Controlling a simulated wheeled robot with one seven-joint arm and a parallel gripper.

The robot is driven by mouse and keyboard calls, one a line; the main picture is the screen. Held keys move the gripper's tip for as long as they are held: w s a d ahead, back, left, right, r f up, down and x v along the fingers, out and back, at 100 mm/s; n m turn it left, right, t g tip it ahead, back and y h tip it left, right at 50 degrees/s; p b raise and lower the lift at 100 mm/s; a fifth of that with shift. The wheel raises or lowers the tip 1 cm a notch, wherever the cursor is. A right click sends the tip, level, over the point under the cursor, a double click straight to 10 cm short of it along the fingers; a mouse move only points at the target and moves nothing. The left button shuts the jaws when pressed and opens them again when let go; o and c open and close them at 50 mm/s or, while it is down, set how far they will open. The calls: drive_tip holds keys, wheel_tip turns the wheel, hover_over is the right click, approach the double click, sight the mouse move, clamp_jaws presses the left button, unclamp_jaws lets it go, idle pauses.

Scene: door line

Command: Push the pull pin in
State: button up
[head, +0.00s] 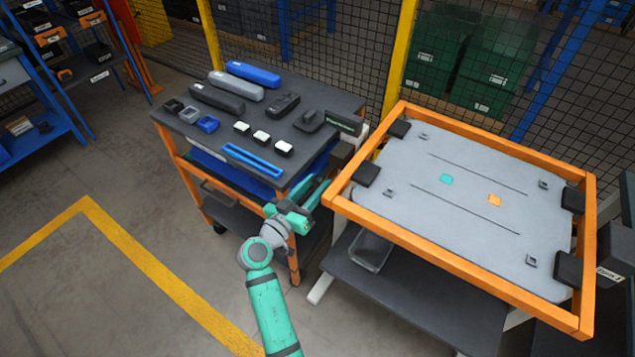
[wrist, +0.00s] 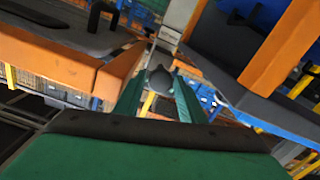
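My gripper (head: 316,190) is between the cart and the orange-framed fixture table, at the table's left corner. In the wrist view its two teal fingers (wrist: 161,80) are apart. A small grey rounded piece (wrist: 160,78) shows between the fingertips; it may be the pull pin's knob, but I cannot tell for sure, nor whether the fingers touch it. In the head view a dark block (head: 342,154) stands just beyond the fingers, near the table's corner. The pin itself cannot be made out there.
The orange-framed table (head: 450,262) holds a grey plate (head: 460,215) with dark corner blocks. The cart (head: 215,140) at left carries blue, grey and black parts. A clear bin (head: 370,250) sits under the table. Mesh fencing (head: 355,50) stands behind; open floor lies at left.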

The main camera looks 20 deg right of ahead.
sight(324, 174)
drive_tip(key=shift+x, duration=0.8)
drive_tip(key=shift+c, duration=0.6)
clamp_jaws()
drive_tip(key=shift+x, duration=1.7)
drive_tip(key=shift+o, duration=0.6)
unclamp_jaws()
drive_tip(key=shift+a, duration=0.1)
drive_tip(key=v, duration=1)
drive_tip(key=shift+s+a, duration=0.2)
drive_tip(key=shift+s, duration=0.1)
